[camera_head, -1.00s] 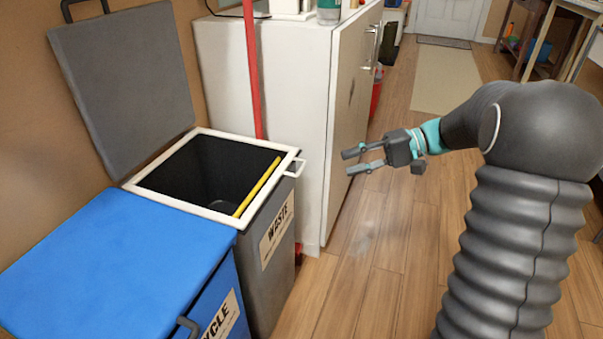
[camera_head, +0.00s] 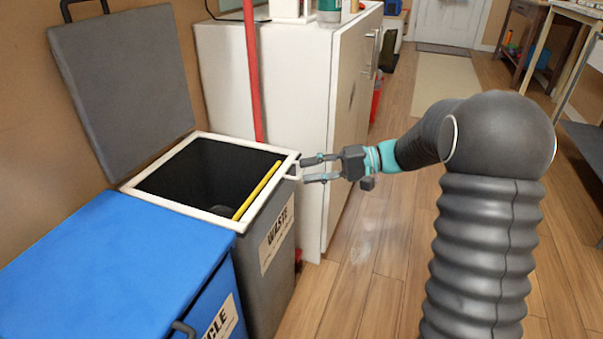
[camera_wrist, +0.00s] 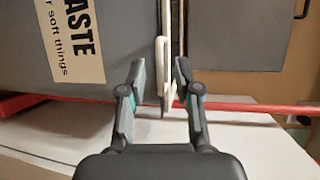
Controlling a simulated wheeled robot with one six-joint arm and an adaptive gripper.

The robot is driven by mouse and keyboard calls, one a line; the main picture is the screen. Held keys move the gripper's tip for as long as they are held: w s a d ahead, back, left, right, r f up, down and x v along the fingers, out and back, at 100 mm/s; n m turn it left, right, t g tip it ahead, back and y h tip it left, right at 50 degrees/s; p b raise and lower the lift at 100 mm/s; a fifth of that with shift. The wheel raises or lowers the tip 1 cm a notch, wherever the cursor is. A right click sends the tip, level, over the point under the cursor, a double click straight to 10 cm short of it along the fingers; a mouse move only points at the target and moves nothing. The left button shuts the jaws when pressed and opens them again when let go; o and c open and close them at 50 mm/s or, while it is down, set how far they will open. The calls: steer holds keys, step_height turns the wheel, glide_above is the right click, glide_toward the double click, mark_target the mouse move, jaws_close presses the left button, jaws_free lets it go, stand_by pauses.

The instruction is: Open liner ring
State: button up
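The white liner ring (camera_head: 150,205) lies flat around the mouth of the grey waste bin (camera_head: 268,285), whose grey lid (camera_head: 125,85) stands open against the wall. A white handle loop (camera_head: 293,171) sticks out from the ring's right side. My gripper (camera_head: 304,170) is at this handle, level with the rim. In the wrist view my gripper (camera_wrist: 160,70) is open, with the white handle (camera_wrist: 164,57) between its two fingers. The handle looks closer to the right finger; I cannot tell whether it touches. The bin's inside is dark, with a yellow strip (camera_head: 257,190) along its right edge.
A blue recycle bin (camera_head: 110,265) stands in front on the left. A white cabinet (camera_head: 295,90) stands close behind the waste bin, with a red pole (camera_head: 252,75) between them.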

steer(key=shift+a+f, duration=0.25)
steer(key=shift+a, duration=1)
steer(key=shift+c, duration=0.3)
jaws_close()
